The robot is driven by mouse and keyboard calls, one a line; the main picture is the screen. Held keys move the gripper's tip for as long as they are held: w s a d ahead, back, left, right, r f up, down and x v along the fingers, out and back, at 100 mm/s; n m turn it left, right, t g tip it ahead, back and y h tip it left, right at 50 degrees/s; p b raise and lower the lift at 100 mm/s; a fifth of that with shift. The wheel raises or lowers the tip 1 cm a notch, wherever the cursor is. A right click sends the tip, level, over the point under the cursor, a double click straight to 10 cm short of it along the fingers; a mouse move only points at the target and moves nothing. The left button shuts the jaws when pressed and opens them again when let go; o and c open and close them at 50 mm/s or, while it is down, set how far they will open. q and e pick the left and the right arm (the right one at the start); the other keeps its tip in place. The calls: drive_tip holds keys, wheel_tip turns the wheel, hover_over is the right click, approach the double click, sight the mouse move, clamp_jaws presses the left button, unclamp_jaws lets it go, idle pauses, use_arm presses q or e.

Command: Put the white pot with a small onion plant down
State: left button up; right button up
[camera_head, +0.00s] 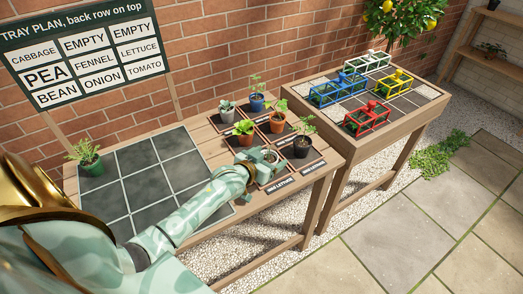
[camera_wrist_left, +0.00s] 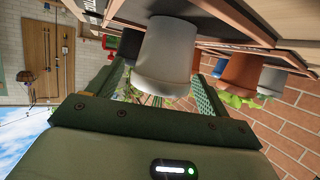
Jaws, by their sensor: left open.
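The white pot (camera_wrist_left: 165,58) shows large in the left wrist view, which is upside down, between the two fingers of my left gripper (camera_wrist_left: 155,95). Its base appears to stand on a dark square. Thin green leaves, partly hidden, show past its rim. In the head view my left gripper (camera_head: 262,168) is at the front of the group of potted seedlings, and the white pot (camera_head: 271,156) shows only in small part there. The gripper is open around the pot. My right gripper is in neither view.
Orange pots (camera_head: 278,122), a blue pot (camera_head: 257,104) and a black pot (camera_head: 302,147) stand close by. Coloured wire frames (camera_head: 367,118) sit on the right table. A plan board (camera_head: 85,55) stands behind.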

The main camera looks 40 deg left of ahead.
use_arm(q)
drive_tip(key=p+v, duration=0.3)
drive_tip(key=v, duration=0.7)
drive_tip(key=shift+s+r+p, duration=0.2)
drive_tip(key=shift+s+p, duration=0.15)
drive_tip(key=shift+s+r, duration=0.15)
drive_tip(key=shift+s, duration=0.4)
